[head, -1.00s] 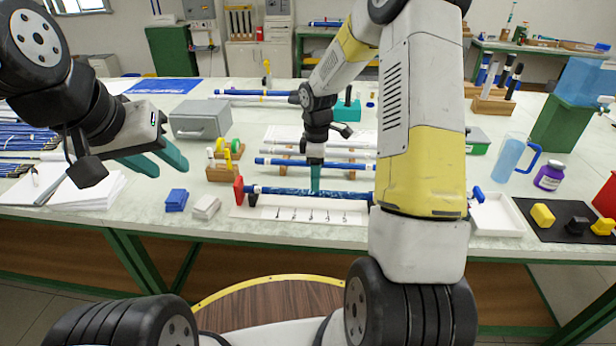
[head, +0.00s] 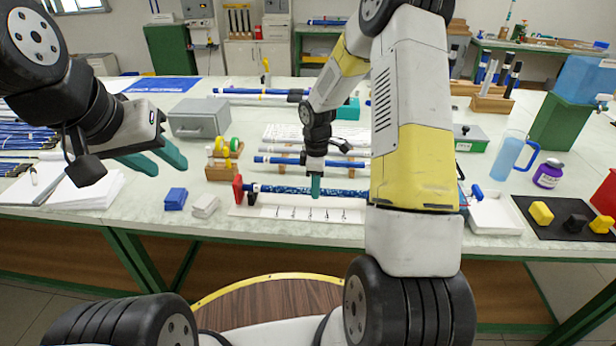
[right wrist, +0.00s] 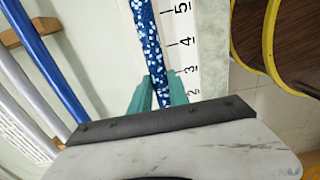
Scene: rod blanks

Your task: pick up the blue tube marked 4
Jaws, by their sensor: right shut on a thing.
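A speckled blue tube (head: 285,189) lies along a white board (head: 245,212) with a row of numbers. No mark 4 is readable on the tube itself. My right gripper (head: 316,188) is shut on this tube near its middle, coming from above. In the right wrist view the tube (right wrist: 147,38) passes between the teal fingers (right wrist: 158,92), beside scale numbers 2 to 5. The tube's right end is hidden behind my right arm in the head view. My left gripper (head: 158,162) is open and empty, above the table at the left.
A red block (head: 238,188) stands at the tube's left end. Plain blue (head: 285,160) and white rods lie on wooden supports behind. Blue (head: 175,199) and grey (head: 206,206) blocks sit at front left. A white tray (head: 497,215) and jug (head: 508,155) are right.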

